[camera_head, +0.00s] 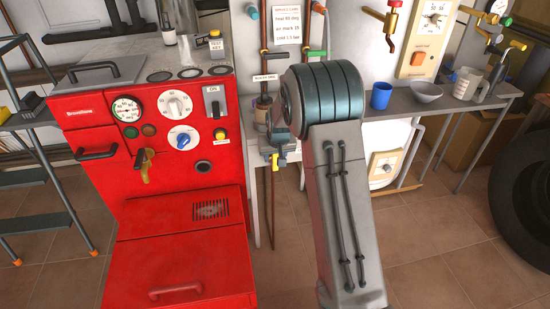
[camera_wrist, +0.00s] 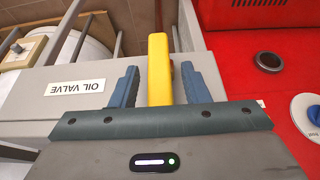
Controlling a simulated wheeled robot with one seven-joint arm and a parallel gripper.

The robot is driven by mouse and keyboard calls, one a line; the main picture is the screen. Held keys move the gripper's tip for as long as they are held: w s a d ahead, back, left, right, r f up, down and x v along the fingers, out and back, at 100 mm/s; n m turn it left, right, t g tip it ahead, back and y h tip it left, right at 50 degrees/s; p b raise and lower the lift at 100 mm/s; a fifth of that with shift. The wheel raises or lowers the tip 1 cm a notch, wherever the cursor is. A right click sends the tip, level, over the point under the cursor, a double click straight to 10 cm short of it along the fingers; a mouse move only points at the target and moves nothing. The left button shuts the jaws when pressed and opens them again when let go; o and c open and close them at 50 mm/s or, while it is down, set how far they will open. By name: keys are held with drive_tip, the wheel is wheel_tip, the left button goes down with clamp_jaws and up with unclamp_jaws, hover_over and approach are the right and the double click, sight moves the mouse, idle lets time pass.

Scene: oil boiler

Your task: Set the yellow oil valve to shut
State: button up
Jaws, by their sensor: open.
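The yellow oil valve lever (camera_wrist: 159,50) stands upright in the wrist view, between the two blue-grey fingers of my gripper (camera_wrist: 160,67). The gripper is open, with one finger on each side of the lever. The lever is nearer the right finger, and gaps show on both sides. An "OIL VALVE" label (camera_wrist: 76,87) is on the grey panel to the left. In the head view, a yellow part (camera_head: 279,160) shows below my wrist, beside the red boiler. My arm hides much of that area, and the lever's base is hidden in the wrist view.
The red boiler (camera_head: 175,190) stands close on the left, with dials, knobs and a brass tap (camera_head: 146,165). A side bench (camera_head: 440,100) on the right holds a blue mug (camera_head: 381,95), a bowl (camera_head: 426,92) and other items. A tyre (camera_head: 522,180) stands at far right.

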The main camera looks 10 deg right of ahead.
drive_tip(key=shift+w+f, duration=0.15)
drive_tip(key=shift+f, duration=0.15)
clamp_jaws()
